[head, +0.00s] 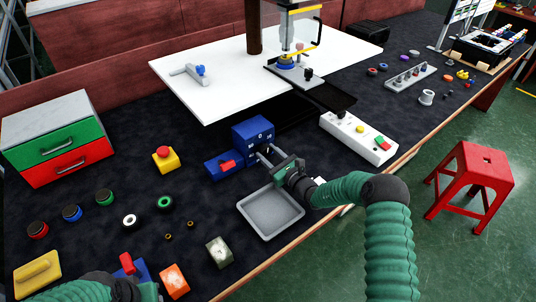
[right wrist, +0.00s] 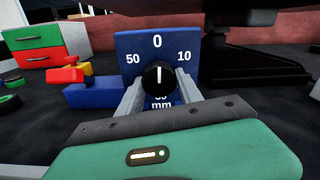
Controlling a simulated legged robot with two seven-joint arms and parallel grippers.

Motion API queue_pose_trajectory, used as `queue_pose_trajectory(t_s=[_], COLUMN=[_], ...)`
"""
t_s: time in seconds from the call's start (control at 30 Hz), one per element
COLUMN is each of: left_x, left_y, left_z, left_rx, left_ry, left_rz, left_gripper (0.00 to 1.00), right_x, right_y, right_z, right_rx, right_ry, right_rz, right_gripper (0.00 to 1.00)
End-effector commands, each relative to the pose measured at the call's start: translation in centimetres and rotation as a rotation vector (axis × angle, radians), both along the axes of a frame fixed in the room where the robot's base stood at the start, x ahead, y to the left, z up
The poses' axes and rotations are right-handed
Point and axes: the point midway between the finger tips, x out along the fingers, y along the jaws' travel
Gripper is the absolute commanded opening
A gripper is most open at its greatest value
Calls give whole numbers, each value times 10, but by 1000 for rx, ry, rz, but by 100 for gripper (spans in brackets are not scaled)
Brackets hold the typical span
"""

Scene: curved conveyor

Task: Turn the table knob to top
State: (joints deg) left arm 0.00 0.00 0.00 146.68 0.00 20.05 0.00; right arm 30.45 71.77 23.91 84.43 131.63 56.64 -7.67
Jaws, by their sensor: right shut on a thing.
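The knob is a round black dial with a white mark (right wrist: 158,77) on the upright face of a blue block (head: 252,130). In the right wrist view the blue face (right wrist: 130,45) has 0 at the top, 50 at left and 10 at right. The white mark points up toward the 0. My right gripper (head: 264,154) reaches the block from the right, and its two fingers (right wrist: 159,92) are shut on the knob, one on each side. They cover part of the lower numbers.
A red-handled blue part (head: 224,166) adjoins the block at left. A grey tray (head: 270,213) lies just in front of my right gripper. A yellow box with a red button (head: 165,158) stands to the left. A white switch box (head: 358,137) is to the right.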

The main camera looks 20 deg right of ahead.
Motion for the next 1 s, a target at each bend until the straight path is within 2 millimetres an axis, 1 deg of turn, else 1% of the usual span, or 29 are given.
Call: queue_pose_trajectory(t_s=[0.1, 0.37, 0.4, 0.53, 0.87, 0.97, 1.0], left_x=[0, 0, 0, 0, 0, 0, 0], left_y=[0, 0, 0, 0, 0, 0, 0], left_z=[-1, -1, -1, -1, 0, 3, 4], left_rx=[0, 0, 0, 0, 0, 0, 0], left_ry=[0, 0, 0, 0, 0, 0, 0], left_rz=[0, 0, 0, 0, 0, 0, 0], left_gripper=[36, 36, 36, 36, 36, 36, 36], right_x=[0, 0, 0, 0, -2, -13, -21], right_y=[-1, -1, -1, -1, -2, -6, -10], right_z=[0, 0, 0, 0, 0, 1, 1], right_rx=[-68, -74, -74, -73, -72, -72, -72], right_ry=[-25, -26, -26, -26, -25, -24, -24], right_rz=[-2, -2, -2, -1, -1, -1, -2], right_gripper=[2, 2, 47, 64, 64, 64, 64])
